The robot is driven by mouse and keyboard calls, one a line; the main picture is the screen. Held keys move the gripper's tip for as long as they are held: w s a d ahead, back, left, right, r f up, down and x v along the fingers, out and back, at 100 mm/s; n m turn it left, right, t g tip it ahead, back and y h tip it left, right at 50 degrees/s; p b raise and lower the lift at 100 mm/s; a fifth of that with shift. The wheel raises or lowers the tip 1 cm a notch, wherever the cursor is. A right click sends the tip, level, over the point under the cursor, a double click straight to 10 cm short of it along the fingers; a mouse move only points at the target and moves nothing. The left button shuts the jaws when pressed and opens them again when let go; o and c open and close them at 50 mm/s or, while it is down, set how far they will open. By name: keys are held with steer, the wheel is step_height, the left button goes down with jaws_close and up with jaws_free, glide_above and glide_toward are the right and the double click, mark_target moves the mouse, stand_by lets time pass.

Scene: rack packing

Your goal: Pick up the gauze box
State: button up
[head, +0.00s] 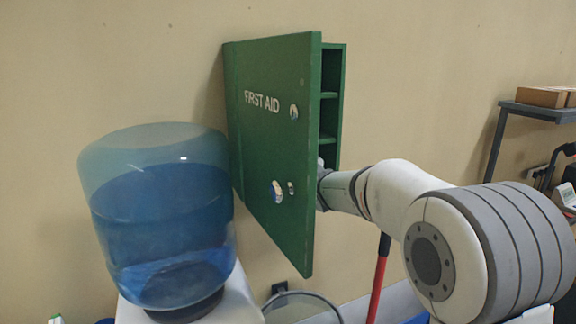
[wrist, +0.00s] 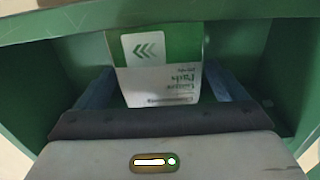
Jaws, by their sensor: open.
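The gauze box (wrist: 155,75) is white and green, with upside-down lettering that includes "Pads". It stands inside a green cabinet compartment in the wrist view. My gripper (wrist: 163,88) is open, with one dark finger at the left and one at the right of the box. Whether either finger touches it I cannot tell. In the head view, the green first aid cabinet (head: 330,112) hangs on the wall with its door (head: 262,150) swung open. That door hides my gripper and the box there.
A large blue water bottle (head: 160,220) stands left of the door. A red pole (head: 379,278) stands below my arm. A grey shelf (head: 537,111) with a cardboard box (head: 541,97) is at the right. The compartment's green edge (wrist: 200,17) runs close above the gauze box.

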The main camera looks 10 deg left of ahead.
steer(key=shift+c, duration=0.3)
steer(key=c, duration=1)
